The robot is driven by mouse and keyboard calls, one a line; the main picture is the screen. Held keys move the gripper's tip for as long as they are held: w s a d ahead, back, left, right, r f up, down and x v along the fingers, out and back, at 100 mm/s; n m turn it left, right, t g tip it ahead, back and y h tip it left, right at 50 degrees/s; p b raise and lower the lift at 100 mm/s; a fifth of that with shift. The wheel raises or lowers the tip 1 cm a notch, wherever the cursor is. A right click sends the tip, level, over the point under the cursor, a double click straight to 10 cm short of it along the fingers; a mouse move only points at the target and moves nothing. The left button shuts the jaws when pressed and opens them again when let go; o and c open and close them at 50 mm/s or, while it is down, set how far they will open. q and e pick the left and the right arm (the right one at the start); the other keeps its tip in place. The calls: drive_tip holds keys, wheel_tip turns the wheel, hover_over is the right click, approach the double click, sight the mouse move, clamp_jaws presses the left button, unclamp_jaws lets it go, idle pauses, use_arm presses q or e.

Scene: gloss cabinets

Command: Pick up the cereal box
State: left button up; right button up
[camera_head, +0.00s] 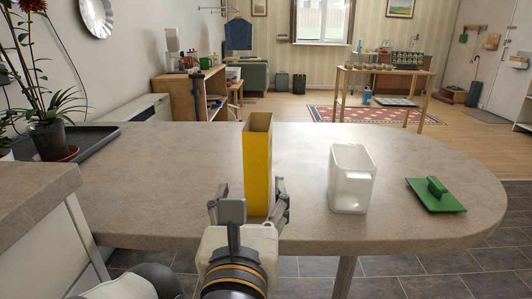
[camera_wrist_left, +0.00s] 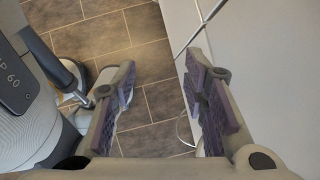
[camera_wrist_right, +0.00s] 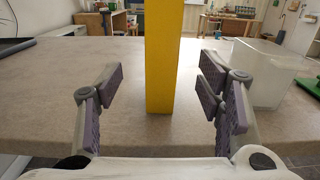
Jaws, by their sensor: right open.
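The cereal box (camera_head: 258,165) is a tall, narrow yellow box standing upright on the grey countertop (camera_head: 160,180). My right gripper (camera_head: 250,205) is open at its near side, with its fingers low, close to the counter. In the right wrist view the box (camera_wrist_right: 173,60) stands between and just beyond the two open fingers (camera_wrist_right: 165,95), with a gap on each side. My left gripper (camera_wrist_left: 160,95) shows only in the left wrist view; it is open and empty above the tiled floor, beside a white panel.
A translucent white container (camera_head: 350,180) stands right of the box. A potted plant (camera_head: 48,135) stands on a dark tray (camera_head: 95,140) at the left. Counter left of the box is clear.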

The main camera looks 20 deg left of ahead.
sight(260, 161)
drive_tip(key=shift+m+h, duration=0.4)
drive_tip(key=shift+h, duration=0.1)
drive_tip(key=x, duration=0.8)
drive_tip(key=f+x, duration=0.1)
drive_tip(key=x, duration=0.4)
drive_tip(key=shift+a, duration=0.1)
drive_tip(key=c, duration=1.3)
